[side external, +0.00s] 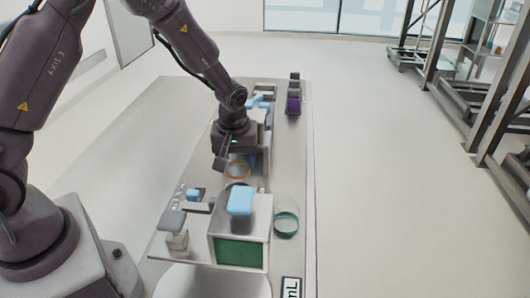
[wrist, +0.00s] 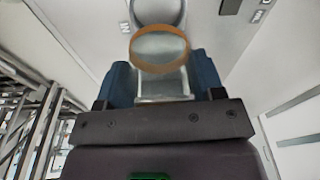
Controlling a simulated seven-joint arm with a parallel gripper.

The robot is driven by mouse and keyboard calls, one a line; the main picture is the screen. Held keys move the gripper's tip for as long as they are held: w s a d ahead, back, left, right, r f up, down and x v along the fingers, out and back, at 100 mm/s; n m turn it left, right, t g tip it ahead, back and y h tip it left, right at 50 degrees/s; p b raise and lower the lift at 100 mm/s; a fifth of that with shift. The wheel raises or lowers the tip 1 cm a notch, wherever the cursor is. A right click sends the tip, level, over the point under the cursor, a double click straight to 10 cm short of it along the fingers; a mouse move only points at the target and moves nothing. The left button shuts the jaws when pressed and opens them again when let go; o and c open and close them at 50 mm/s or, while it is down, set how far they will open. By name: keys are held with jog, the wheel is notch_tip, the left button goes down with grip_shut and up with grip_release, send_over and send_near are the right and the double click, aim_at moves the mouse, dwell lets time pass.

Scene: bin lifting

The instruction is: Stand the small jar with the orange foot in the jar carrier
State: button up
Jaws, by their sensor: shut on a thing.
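The small jar with the orange foot (wrist: 160,50) is clear, with an orange ring at its far end in the wrist view. My gripper (wrist: 162,82) is shut on it, with a blue finger on each side. In the side external view the orange ring (side external: 238,176) shows just below my gripper (side external: 240,160), over the long table. The gap under the jar is hard to judge. I cannot clearly tell the jar carrier from the other equipment; part of the row is hidden behind my gripper.
A clear jar with a teal foot (side external: 286,222) stands right of a grey device (side external: 238,250) with a green panel and light blue top. A dark purple item (side external: 293,98) stands at the far right of the table (side external: 165,125). The table's left side is bare.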

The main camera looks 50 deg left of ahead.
aim_at(237, 176)
jog(key=shift+s+f, duration=0.25)
jog(key=shift+f, duration=0.05)
jog(key=shift+w+f+m, duration=0.15)
jog(key=shift+m, duration=0.15)
jog(key=shift+f, duration=2.15)
jog(key=shift+f, duration=1)
dwell(0.3)
jog(key=o, duration=1.2)
jog(key=shift+r, duration=4)
